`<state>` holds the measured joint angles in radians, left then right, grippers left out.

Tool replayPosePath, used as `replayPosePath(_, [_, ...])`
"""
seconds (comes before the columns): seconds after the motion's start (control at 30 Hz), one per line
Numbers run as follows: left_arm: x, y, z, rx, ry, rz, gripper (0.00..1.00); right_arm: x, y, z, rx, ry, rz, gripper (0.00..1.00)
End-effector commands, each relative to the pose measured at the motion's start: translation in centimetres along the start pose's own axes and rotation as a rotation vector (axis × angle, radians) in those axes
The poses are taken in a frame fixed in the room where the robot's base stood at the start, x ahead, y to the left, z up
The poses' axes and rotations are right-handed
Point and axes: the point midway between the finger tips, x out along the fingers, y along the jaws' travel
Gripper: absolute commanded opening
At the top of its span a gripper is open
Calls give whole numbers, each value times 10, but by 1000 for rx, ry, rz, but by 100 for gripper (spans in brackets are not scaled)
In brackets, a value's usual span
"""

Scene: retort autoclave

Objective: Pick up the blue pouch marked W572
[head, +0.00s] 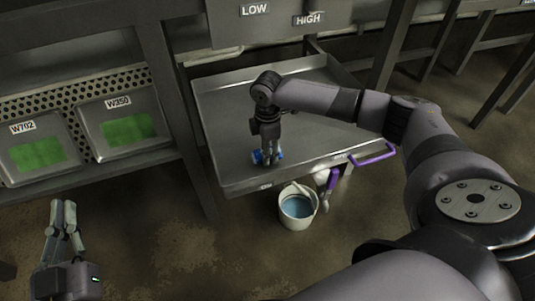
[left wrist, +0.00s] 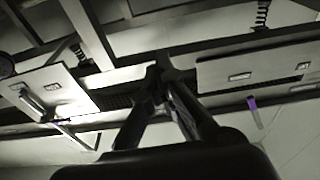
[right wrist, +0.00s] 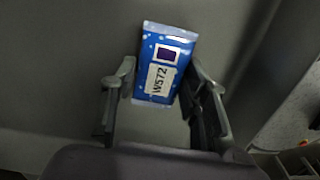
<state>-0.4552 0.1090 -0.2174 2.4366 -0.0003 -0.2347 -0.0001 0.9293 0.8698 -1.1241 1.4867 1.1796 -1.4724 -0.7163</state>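The blue pouch (right wrist: 172,50) marked W572 lies on the grey metal tray (right wrist: 60,60), its label facing my right wrist camera. In the head view only small blue parts of the pouch (head: 257,156) show beneath my right gripper (head: 268,158). In the right wrist view the fingers of my right gripper (right wrist: 163,75) are spread, one on each side of the pouch's lower part, with narrow gaps to it. My left gripper (head: 64,208) hangs low at the left, away from the tray. Its fingertips come together and hold nothing, as the left wrist view shows (left wrist: 158,75).
A bucket (head: 297,212) with bluish liquid stands below the tray's front edge. A purple handle (head: 373,155) juts out at the tray's right. Dark frame posts flank the tray.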

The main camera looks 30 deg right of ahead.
Motion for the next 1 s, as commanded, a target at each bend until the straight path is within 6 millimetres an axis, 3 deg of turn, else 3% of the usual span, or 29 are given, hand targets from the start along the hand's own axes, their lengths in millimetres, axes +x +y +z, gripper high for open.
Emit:
replayPosePath(0.4, [0, 0, 0, 0, -1, 0, 0, 0, 0, 0, 0, 0, 0, 13])
replayPosePath(0.77, [0, 0, 2, 0, -19, -1, 0, -4, 0, 0, 0, 0, 1, 13])
replayPosePath(1.0, [-7, -4, 32, 3, -194, -10, 0, -25, 1, 0, 1, 1, 3, 13])
